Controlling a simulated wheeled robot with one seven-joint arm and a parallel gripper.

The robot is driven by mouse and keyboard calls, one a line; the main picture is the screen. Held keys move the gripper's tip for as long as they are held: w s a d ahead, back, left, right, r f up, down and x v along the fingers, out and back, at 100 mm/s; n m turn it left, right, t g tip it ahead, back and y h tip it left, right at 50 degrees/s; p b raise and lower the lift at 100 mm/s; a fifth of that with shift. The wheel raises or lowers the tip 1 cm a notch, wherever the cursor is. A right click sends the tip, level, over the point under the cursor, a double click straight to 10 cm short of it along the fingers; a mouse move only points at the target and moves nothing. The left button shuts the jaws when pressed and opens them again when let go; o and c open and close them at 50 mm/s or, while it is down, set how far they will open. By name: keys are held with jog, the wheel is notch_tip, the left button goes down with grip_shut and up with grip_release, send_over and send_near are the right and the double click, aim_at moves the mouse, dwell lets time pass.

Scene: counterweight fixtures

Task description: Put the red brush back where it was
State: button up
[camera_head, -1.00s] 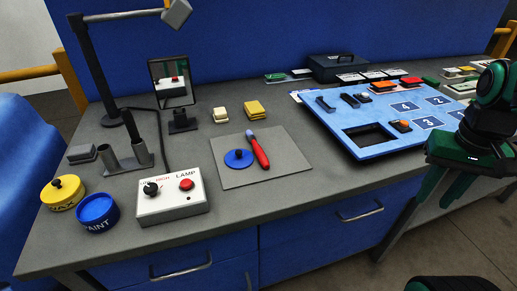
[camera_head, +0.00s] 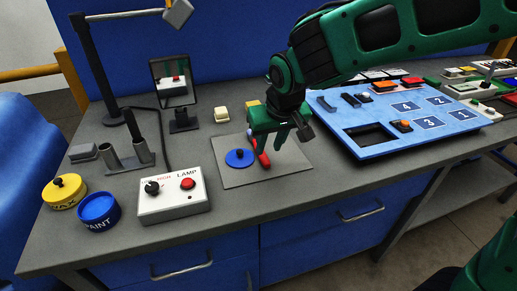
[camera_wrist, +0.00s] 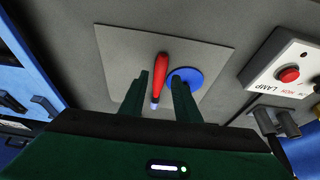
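The red brush (camera_head: 264,159) lies on the grey mat (camera_head: 285,175), beside a round blue lid (camera_head: 239,159) with a small knob. In the head view my gripper hides part of it. In the wrist view the brush (camera_wrist: 160,72) shows its red handle and a pale bluish tip. My gripper (camera_head: 267,145) points down over the brush. Its two fingers (camera_wrist: 160,75) are apart, one on each side of the brush in the wrist view; I see nothing held. A grey holder with tubes (camera_head: 128,160) stands at the left, with a dark rod upright in one tube.
An open blue paint pot (camera_head: 98,215) and a yellow wax pot (camera_head: 63,193) are at front left. A mirror (camera_head: 173,80) stands behind. A blue numbered board (camera_head: 370,150) lies to the right.

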aim_at(264, 156)
jog(key=shift+x, duration=3.1)
jog(key=shift+w+a, duration=0.1)
jog(key=shift+a, duration=0.05)
jog(key=shift+c, duration=0.2)
jog(key=shift+r, duration=0.1)
grip_shut()
